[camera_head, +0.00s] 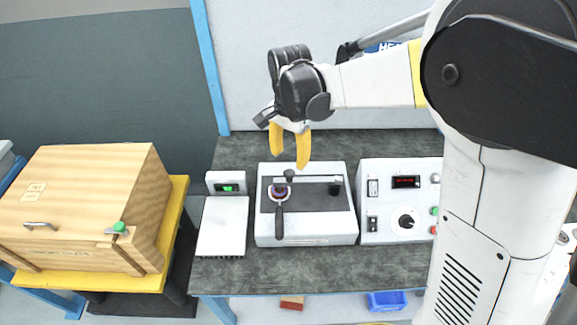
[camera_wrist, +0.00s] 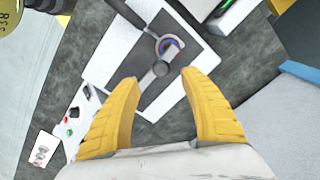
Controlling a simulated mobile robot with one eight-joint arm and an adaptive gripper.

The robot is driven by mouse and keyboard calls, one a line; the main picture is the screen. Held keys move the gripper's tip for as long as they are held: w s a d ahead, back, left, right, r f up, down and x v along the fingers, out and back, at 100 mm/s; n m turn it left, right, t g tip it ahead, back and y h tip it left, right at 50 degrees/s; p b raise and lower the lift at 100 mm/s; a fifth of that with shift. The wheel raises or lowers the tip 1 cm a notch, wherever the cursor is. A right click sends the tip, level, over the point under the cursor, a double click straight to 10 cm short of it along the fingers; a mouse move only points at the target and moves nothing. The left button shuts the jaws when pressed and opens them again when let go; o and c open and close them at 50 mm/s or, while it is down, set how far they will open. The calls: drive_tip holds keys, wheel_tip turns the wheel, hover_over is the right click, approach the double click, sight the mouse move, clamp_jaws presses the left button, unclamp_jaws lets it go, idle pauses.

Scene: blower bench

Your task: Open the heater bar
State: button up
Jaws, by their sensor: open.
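The white bench unit (camera_head: 306,226) has a dark top plate. A pale bar (camera_head: 318,179), likely the heater bar, runs across the back of its top. A dark round knob (camera_head: 290,175) stands near its left end, close to a ring (camera_head: 278,191) with a coloured inside. A dark handle (camera_head: 280,222) points to the front. My gripper (camera_head: 288,158) is open and empty, behind and above the knob, with its yellow fingers pointing down. In the wrist view the knob (camera_wrist: 161,68) lies beyond and between the apart fingertips (camera_wrist: 162,88), with the ring (camera_wrist: 169,45) behind it.
A control box (camera_head: 400,213) with a dial and red display stands right of the unit. A flat white device with a green display (camera_head: 224,226) stands left. A wooden box (camera_head: 85,205) sits on a yellow stand farther left. Dark bench surface (camera_head: 300,268) is bare in front.

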sight(290, 172)
wheel_tip(290, 172, down, 6)
drive_tip(key=shift+w+f+b, duration=0.15)
drive_tip(key=shift+f+b, duration=0.1)
drive_tip(key=shift+b, duration=0.5)
clamp_jaws()
